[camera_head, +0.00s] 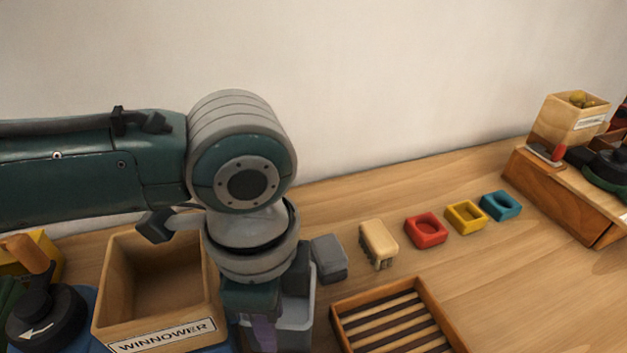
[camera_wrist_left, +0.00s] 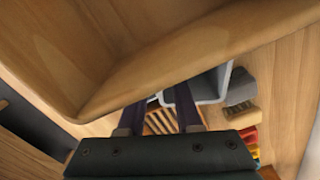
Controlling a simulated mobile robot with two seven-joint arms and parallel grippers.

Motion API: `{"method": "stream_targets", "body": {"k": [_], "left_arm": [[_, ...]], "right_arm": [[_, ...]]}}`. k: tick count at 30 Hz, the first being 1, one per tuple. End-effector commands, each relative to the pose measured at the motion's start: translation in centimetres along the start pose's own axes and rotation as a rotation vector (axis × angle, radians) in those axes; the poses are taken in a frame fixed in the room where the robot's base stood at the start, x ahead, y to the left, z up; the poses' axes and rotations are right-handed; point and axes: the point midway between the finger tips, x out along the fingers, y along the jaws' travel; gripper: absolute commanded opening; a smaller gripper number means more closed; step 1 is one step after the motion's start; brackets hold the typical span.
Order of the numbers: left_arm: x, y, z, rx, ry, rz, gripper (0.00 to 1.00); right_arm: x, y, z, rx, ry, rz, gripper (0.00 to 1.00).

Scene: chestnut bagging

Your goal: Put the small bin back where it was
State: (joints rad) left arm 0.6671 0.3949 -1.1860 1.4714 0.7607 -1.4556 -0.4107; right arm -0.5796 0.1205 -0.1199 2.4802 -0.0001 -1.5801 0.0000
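The small bin is a light grey, open-topped bin (camera_head: 298,322) to the right of the winnower box. In the head view, my left arm hides part of it. My left gripper (camera_head: 262,335) points down at the bin's left side. In the left wrist view, the gripper's two dark fingers (camera_wrist_left: 161,118) are spread, with a gap between them. The grey bin (camera_wrist_left: 212,88) lies beyond the fingers, and its near wall shows around the gap. I cannot tell whether the fingers touch it. My right gripper is not in view.
A wooden box labelled WINNOWER (camera_head: 118,318) stands close left of the gripper. A slatted tray (camera_head: 345,318) lies to the right. Behind it are a grey block (camera_head: 328,258), a brush (camera_head: 379,243) and red (camera_head: 426,230), yellow (camera_head: 466,217) and blue (camera_head: 501,205) dishes.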

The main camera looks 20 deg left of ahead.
Motion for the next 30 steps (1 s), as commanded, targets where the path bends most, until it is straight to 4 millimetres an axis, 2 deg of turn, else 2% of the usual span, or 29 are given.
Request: {"method": "stream_targets", "body": {"k": [1, 6, 12, 18, 30], "left_arm": [[-1.4, -0.1, 0.0, 0.001, 0.003, -0.003, 0.33], [-5.3, -0.1, -0.1, 0.0, 0.004, -0.004, 0.33], [-8.8, -0.1, 0.0, 0.0, 0.002, -0.002, 0.33], [-10.1, 0.0, 0.0, -0.002, 0.001, -0.001, 0.33], [-10.0, 0.0, 0.0, -0.002, 0.0, 0.0, 0.33]], "right_arm": [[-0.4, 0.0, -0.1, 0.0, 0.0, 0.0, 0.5], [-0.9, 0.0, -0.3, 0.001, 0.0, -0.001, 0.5], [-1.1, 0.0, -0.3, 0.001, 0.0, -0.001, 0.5], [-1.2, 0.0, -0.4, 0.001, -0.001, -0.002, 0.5], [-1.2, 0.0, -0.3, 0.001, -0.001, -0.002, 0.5]]}}
